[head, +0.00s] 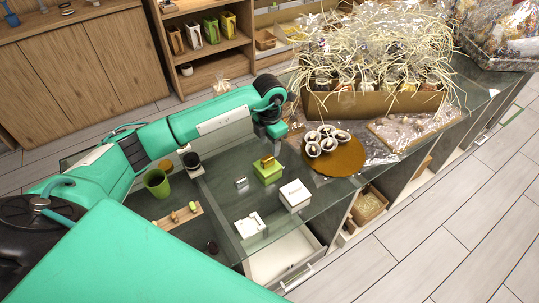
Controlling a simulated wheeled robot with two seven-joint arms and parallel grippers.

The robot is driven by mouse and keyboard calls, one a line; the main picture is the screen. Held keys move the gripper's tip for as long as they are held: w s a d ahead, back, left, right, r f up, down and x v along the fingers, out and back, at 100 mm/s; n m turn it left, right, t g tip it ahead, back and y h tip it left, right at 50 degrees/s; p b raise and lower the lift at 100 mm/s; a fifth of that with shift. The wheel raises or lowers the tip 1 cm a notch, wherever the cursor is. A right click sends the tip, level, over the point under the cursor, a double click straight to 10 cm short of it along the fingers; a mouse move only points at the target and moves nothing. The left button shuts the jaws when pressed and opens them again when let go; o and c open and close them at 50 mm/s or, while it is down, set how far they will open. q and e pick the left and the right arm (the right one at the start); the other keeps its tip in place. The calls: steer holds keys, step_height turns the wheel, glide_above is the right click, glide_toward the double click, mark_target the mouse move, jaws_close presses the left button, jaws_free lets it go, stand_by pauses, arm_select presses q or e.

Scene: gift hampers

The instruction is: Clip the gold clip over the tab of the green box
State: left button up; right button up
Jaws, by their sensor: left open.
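The small green box (268,174) stands on the dark glass-topped counter, near the middle of the head view. A small gold clip (267,160) sits at the top of the box, where the tab would be. The picture is too small to tell whether it grips the tab or only rests there. My left gripper (275,146) points down just above and slightly right of the clip. It is open, with nothing visible in it. A gap seems to show between gripper and clip. My right gripper is not in view.
White boxes (295,195) and (249,225) stand in front of the green box. A green cup (157,183) and a wooden strip (178,218) with small pieces lie left. A round brown board (345,160) with white cups and a large hamper (375,103) crowd the right.

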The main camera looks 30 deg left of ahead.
mark_target(269, 156)
arm_select(q)
step_height(269, 156, up, 8)
steer(key=b, duration=0.1)
steer(key=shift+b, duration=0.3)
stand_by(0.3)
